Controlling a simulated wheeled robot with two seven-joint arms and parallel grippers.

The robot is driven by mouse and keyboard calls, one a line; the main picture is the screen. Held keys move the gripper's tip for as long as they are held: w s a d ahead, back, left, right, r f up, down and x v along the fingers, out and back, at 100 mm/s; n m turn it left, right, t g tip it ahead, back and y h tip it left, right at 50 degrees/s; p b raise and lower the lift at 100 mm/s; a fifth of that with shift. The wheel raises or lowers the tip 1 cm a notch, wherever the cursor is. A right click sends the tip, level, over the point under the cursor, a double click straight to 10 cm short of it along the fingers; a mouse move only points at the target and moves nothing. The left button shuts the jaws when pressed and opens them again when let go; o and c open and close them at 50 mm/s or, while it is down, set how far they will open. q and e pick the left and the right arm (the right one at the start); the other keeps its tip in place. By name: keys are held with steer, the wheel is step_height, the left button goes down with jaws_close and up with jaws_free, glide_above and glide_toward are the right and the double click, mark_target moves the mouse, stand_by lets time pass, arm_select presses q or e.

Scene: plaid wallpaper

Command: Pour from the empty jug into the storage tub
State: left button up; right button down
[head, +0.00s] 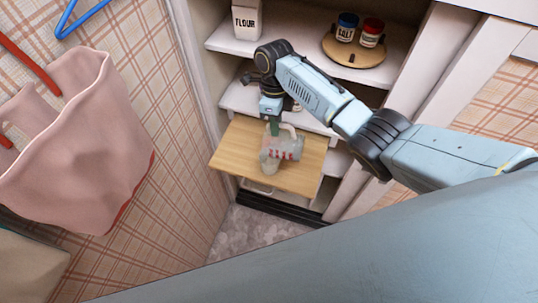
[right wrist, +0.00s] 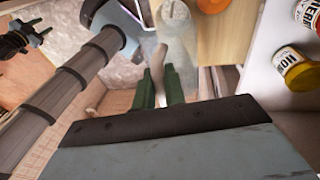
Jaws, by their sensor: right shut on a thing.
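My right gripper (head: 274,128) is shut on a clear jug with red markings (head: 290,150), above the pull-out wooden board. In the right wrist view the green fingers (right wrist: 160,88) close around the jug's pale handle, with the clear jug body (right wrist: 180,42) beyond. The jug looks tilted, its handle towards the top. A clear shape beside it at lower left cannot be told apart from the jug. I cannot make out the storage tub for sure; a pale rim (head: 258,188) shows under the board. My left gripper (right wrist: 35,32) shows small in the right wrist view, its opening unclear.
The wooden board (head: 235,150) juts from a white cupboard. A flour box (head: 246,20) and a round tray (head: 330,48) with a salt jar (head: 346,28) and a red jar (head: 371,33) stand on the upper shelf. A pink bag (head: 85,140) hangs on the left wall.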

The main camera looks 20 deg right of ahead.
steer(key=shift+s+d, duration=0.1)
steer(key=shift+d, duration=0.1)
stand_by(0.7)
arm_select(q)
steer(key=shift+s, duration=0.15)
arm_select(e)
steer(key=shift+w+a+r+g+h, duration=0.15)
steer(key=shift+w+a+g+h, duration=0.3)
steer(key=shift+a, duration=0.35)
stand_by(0.7)
steer(key=shift+w+a, duration=0.15)
steer(key=shift+w, duration=0.05)
